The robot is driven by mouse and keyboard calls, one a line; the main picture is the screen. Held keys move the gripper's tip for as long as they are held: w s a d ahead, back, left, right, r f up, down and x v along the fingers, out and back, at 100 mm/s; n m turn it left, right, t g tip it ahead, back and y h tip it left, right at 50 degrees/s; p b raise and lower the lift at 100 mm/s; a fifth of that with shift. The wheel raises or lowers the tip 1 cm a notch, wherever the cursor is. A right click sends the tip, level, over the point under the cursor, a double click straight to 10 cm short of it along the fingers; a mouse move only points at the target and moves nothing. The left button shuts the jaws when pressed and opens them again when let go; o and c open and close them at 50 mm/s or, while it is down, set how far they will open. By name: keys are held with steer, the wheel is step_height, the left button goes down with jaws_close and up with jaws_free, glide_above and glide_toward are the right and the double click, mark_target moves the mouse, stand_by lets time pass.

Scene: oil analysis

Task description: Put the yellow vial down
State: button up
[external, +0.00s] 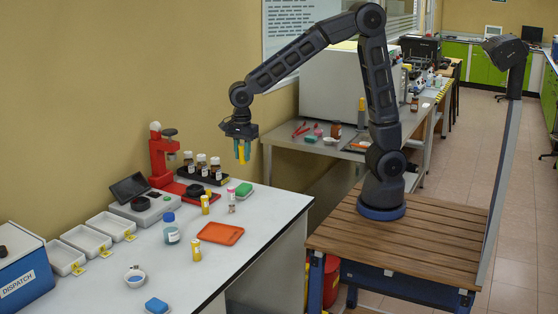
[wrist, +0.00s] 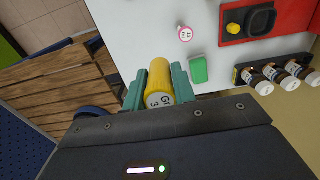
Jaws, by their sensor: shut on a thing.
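My gripper (external: 243,153) is shut on a yellow vial (wrist: 159,78) and holds it in the air above the back right part of the white bench (external: 262,218). In the wrist view the vial lies between the two teal fingers of my gripper (wrist: 159,88), with a white printed label facing the camera. In the external view only a thin yellow strip of it shows between the fingers.
A green block (external: 243,190), a pink-capped vial (external: 231,201) and an orange tray (external: 220,233) are on the bench below. A black rack of brown bottles (external: 202,165) and a red press (external: 162,155) stand at the back.

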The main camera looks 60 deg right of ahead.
steer(key=n, duration=0.2)
glide_above(221, 234)
step_height(221, 234, down, 20)
steer(key=shift+a+f, duration=0.1)
stand_by(0.3)
steer(key=shift+f, duration=0.15)
steer(key=o, duration=0.9)
steer(key=shift+o, duration=0.2)
step_height(221, 234, up, 12)
steer(key=shift+r, duration=0.2)
